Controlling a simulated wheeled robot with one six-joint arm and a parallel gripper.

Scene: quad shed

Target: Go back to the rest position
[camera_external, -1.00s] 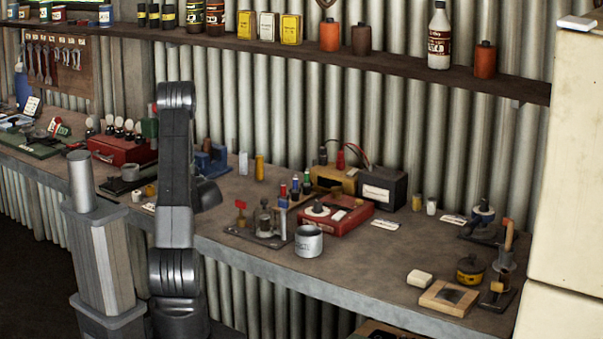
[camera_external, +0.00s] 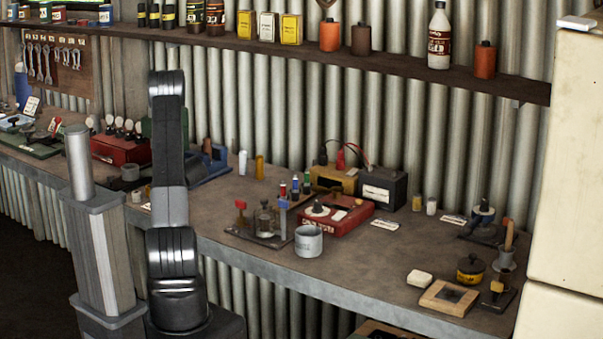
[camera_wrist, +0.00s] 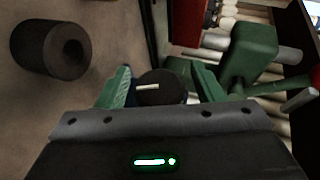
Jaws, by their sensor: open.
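My gripper (camera_wrist: 161,70) shows in the wrist view with its two green fingers apart. A dark round piece with a pale strip on top (camera_wrist: 160,88) shows in the gap between them; I cannot tell whether it touches either finger. In the external view my arm stands folded upright in front of the bench (camera_external: 375,258), left of the middle. The gripper itself is hidden there behind the arm's links.
In the wrist view a dark hollow cylinder (camera_wrist: 45,48) lies left of the fingers, and a green block-like tool (camera_wrist: 255,52) is close on the right. A red case (camera_external: 120,150), a grey tin (camera_external: 308,242) and a red box (camera_external: 337,216) are on the bench. A shelf (camera_external: 400,72) runs above.

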